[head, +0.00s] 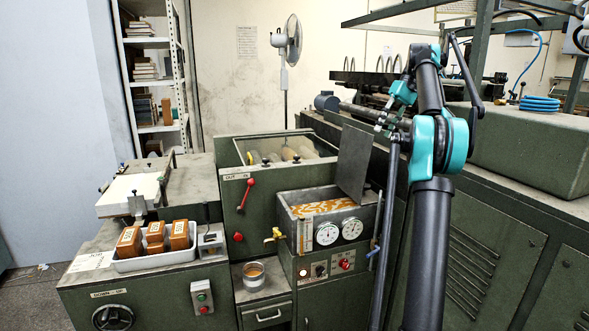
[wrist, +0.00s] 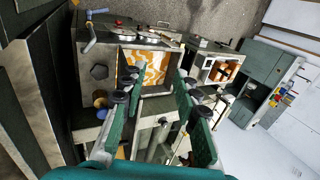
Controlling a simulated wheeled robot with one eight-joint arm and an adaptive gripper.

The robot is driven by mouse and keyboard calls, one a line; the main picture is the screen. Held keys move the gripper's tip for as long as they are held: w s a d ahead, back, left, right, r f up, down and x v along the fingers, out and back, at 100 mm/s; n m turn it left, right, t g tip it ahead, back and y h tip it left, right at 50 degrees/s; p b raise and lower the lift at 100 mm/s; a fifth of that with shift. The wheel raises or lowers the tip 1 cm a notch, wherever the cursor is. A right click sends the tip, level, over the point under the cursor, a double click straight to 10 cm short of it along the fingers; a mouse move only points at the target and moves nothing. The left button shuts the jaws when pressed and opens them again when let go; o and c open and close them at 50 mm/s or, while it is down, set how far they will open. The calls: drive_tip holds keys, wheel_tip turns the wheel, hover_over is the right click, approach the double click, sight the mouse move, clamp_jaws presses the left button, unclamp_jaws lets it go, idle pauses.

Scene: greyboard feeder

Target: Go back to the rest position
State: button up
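My arm rises on the right side of the head view, in black and teal links, in front of the green machine. My gripper (wrist: 154,80) shows in the wrist view with its two green-padded fingers spread apart. It is open, and nothing is held between the fingers. Beyond the fingers lies the tank with orange and white contents (wrist: 148,67), apart from them. The same tank (head: 318,194) is in the middle of the head view, left of my arm.
A white tray (head: 155,262) with orange-brown blocks (head: 155,235) stands at left. A raised metal plate (head: 354,162) stands behind the tank, close to my arm. The long green machine (head: 530,150) fills the right. A fan (head: 287,45) and shelf (head: 150,75) stand behind.

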drive_tip(key=s+a+f+m+t+h, duration=0.1)
drive_tip(key=s+a+f, duration=0.2)
drive_tip(key=s+f, duration=0.3)
drive_tip(key=s+a+f+m+t+h, duration=0.1)
drive_tip(key=s+a+f, duration=0.2)
drive_tip(key=f, duration=0.6)
drive_tip(key=s+a+f+t+h, duration=0.1)
drive_tip(key=s+a+f+h, duration=0.15)
drive_tip(key=s+f, duration=0.35)
drive_tip(key=s+a+f+m+t, duration=0.1)
drive_tip(key=s+a+f+t, duration=0.2)
drive_tip(key=s+f, duration=1.8)
drive_tip(key=shift+s+m+h, duration=0.3)
drive_tip(key=shift+s+h, duration=0.15)
drive_tip(key=shift+s, duration=0.1)
